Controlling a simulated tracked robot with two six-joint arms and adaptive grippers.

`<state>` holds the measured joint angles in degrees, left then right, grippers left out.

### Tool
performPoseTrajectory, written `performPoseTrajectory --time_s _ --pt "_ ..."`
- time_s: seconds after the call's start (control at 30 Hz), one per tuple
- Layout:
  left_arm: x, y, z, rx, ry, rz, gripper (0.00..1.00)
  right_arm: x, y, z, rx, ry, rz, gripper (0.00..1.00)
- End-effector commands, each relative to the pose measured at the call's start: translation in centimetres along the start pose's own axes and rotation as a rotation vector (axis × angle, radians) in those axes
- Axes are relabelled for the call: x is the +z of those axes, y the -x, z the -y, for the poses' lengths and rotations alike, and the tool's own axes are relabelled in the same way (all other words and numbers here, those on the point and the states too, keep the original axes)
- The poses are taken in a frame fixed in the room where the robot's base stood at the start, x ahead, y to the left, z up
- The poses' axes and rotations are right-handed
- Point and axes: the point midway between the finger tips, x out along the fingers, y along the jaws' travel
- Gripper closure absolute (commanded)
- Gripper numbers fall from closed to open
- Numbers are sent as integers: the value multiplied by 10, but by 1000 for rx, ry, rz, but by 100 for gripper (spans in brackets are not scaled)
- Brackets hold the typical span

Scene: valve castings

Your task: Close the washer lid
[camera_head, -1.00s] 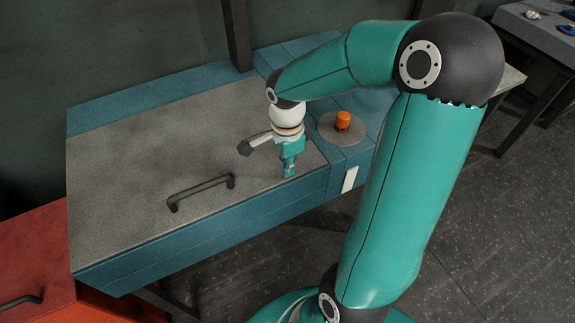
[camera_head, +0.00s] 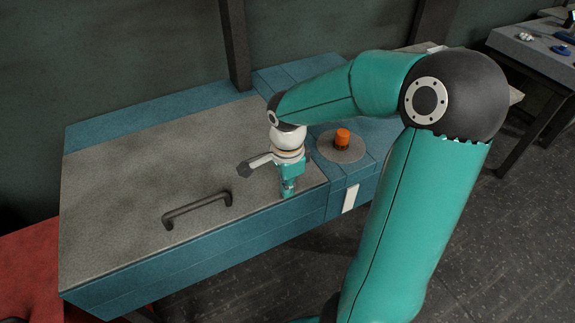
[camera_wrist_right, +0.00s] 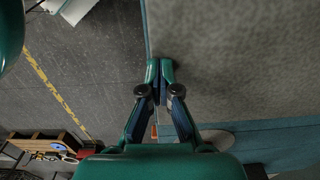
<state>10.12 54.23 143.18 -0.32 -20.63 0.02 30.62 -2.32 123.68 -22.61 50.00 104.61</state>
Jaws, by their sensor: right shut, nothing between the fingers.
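The washer (camera_head: 215,252) is a long blue box with a speckled grey lid (camera_head: 120,180). The lid appears to lie flat on the box, and I see no clear gap under its front edge. A dark bar handle (camera_head: 197,208) is on the lid near the front. My right gripper (camera_head: 287,194) is shut and empty, pointing down at the lid's front edge near its right corner. In the right wrist view the closed fingertips (camera_wrist_right: 159,68) overlap the lid's edge (camera_wrist_right: 225,60); whether they touch is unclear. My left gripper is not in view.
An orange knob (camera_head: 342,138) on a grey disc stands on the blue top right of the lid. A red surface (camera_head: 28,265) is at the left. A grey table (camera_head: 535,50) with small parts is at the far right. Dark floor (camera_head: 270,270) is open in front.

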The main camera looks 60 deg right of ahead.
Motion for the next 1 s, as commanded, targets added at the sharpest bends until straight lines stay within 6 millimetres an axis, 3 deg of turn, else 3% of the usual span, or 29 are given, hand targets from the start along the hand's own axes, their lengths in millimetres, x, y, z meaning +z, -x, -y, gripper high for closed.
performPoseTrajectory --time_s 0.07,0.3,0.37,0.5,0.7,1.0 --pt "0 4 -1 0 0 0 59 2 -3 -9 31 1 -1 100" --pt "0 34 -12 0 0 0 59 1 51 -8 -11 0 -3 100" --pt "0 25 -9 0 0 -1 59 2 59 -6 -15 1 -4 100" --pt "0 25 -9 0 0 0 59 2 92 -6 -16 4 -3 100" --pt "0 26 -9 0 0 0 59 2 128 -6 -13 4 -4 100" --pt "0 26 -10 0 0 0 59 2 144 -7 -10 3 -4 100"
